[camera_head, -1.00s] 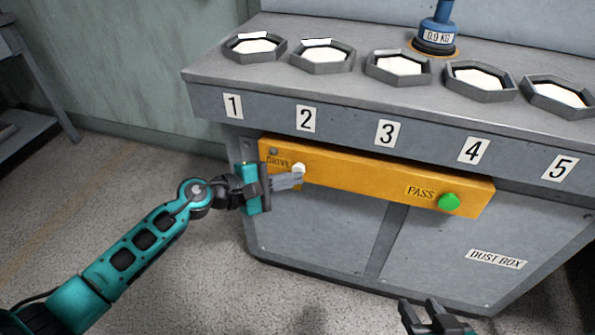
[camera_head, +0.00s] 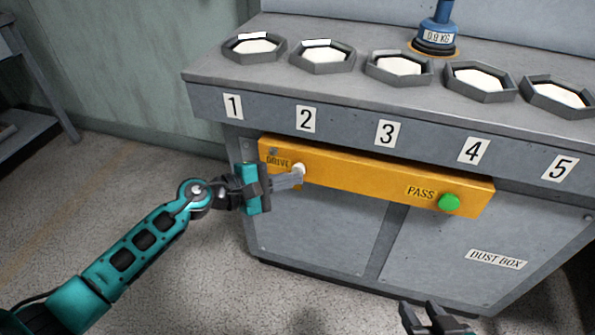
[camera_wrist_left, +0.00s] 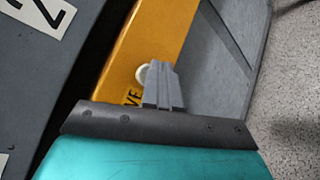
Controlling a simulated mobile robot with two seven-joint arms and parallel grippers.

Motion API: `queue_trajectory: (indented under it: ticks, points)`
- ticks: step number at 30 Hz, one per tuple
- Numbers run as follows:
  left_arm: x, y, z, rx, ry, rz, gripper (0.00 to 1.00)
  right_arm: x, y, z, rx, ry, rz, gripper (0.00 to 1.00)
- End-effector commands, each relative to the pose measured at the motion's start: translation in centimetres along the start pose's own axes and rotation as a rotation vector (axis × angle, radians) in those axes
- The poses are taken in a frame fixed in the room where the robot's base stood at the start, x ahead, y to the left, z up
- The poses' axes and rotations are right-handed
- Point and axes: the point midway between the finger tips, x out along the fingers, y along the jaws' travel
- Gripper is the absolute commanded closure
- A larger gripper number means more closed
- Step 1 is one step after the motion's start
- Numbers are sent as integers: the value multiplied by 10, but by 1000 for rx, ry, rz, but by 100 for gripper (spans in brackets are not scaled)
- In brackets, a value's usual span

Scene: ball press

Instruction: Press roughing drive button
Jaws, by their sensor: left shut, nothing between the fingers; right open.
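The white drive button (camera_head: 299,170) sits on the yellow panel (camera_head: 345,178), just right of the DRIVE label (camera_head: 279,162). My left gripper (camera_head: 297,178) is shut and empty, with its fingertips at the button's lower left side. In the left wrist view the closed fingers (camera_wrist_left: 160,78) overlap the white button (camera_wrist_left: 142,74) and hide part of it. I cannot tell whether the tips touch it or whether it is pushed in. My right gripper (camera_head: 424,308) is open at the bottom edge of the head view, away from the panel.
A green PASS button (camera_head: 449,202) is on the same panel, to the right. Above, the grey bench (camera_head: 350,98) carries hexagonal trays numbered 1 to 5 and a blue weight (camera_head: 437,25) marked 0.9 KG. A dust box label (camera_head: 496,259) is at lower right. Floor on the left is clear.

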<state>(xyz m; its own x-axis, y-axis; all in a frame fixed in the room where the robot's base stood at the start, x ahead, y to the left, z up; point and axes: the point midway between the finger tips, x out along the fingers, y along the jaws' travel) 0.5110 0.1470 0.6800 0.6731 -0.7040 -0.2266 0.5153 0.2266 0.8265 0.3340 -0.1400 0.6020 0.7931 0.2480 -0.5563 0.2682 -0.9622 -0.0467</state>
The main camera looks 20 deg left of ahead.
Motion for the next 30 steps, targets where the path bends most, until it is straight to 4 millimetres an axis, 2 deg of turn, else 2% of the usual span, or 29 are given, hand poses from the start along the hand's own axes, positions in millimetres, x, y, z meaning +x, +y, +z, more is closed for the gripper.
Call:
queue_trajectory:
  ticks: [14,30]
  points:
    - [0,0,0,0,0,1,100,-1,0,-3,-1,7,1,57]
    - [7,5,-5,0,1,1,100,4,1,5,-1,3,1,57]
